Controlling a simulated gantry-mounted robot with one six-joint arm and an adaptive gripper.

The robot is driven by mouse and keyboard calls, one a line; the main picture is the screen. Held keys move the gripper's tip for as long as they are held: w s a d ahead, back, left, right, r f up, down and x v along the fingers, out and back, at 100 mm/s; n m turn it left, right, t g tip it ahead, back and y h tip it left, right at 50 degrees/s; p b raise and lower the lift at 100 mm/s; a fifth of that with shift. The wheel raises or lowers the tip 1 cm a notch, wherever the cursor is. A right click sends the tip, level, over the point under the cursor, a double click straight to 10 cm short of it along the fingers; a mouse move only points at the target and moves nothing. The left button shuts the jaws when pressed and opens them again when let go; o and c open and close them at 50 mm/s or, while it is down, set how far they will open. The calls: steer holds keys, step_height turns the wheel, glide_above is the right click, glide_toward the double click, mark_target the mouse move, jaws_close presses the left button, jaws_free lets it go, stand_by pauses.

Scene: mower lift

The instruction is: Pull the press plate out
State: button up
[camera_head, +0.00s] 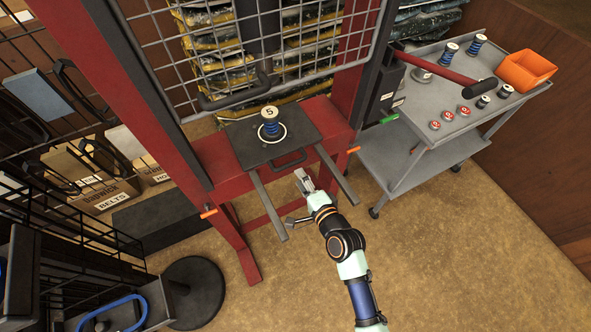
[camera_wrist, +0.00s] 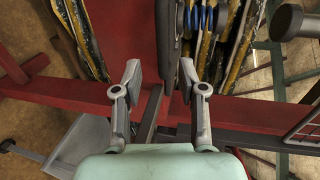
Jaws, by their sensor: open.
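The press plate (camera_head: 246,149) is a dark flat plate in the red press, with a bar handle (camera_head: 289,160) on its front edge. A blue spring with a white cap marked 5 (camera_head: 269,121) stands upright on it. Two grey rails (camera_head: 268,204) extend forward from below the plate. My gripper (camera_head: 303,180) is open and empty, just in front of the handle and between the rails. In the wrist view my gripper (camera_wrist: 160,76) has its fingers spread, with the plate's dark edge (camera_wrist: 165,35) ahead, seen nearly edge-on. Contact with the handle cannot be made out.
A raised mesh guard (camera_head: 280,45) hangs above the plate, between the red press posts. A grey cart (camera_head: 440,110) at right carries a red-handled hammer, springs, red caps and an orange bin (camera_head: 526,70). Shelving and a round black base (camera_head: 193,290) stand left. The floor in front is clear.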

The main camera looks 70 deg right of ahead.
mark_target(290, 163)
steer(key=b+x, duration=0.1)
steer(key=x, duration=0.7)
steer(key=shift+r, duration=0.2)
steer(key=shift+a, duration=0.1)
steer(key=shift+c, duration=0.3)
jaws_close()
